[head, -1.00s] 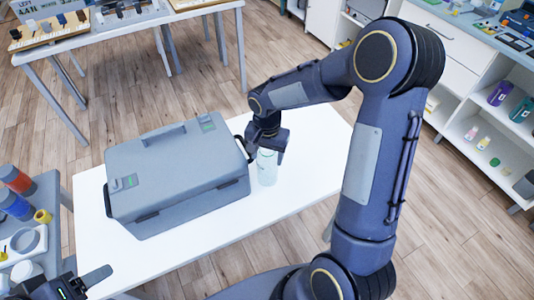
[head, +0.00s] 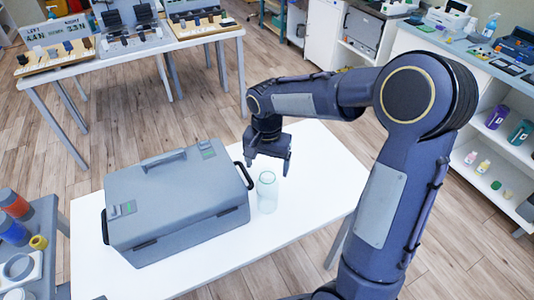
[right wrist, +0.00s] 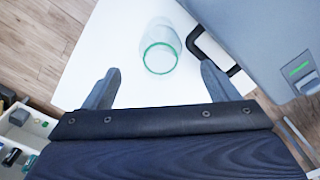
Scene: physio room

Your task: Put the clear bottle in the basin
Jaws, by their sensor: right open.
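The clear bottle (head: 267,192), a greenish see-through cylinder, stands upright on the white table (head: 310,170), just right of the grey case (head: 180,190). My right gripper (head: 268,168) is open and empty, just above and behind the bottle in the head view. In the right wrist view the bottle (right wrist: 160,50) shows with its green rim, ahead of and between the open fingers (right wrist: 160,72), apart from both. I cannot make out a basin in these views. My left gripper is not clearly in view.
The grey case with black side handles stands close beside the bottle. A cart (head: 50,220) with coloured containers is at the left. A table (head: 130,50) with devices is at the back. Shelves (head: 490,140) stand at the right. The white table's right part is clear.

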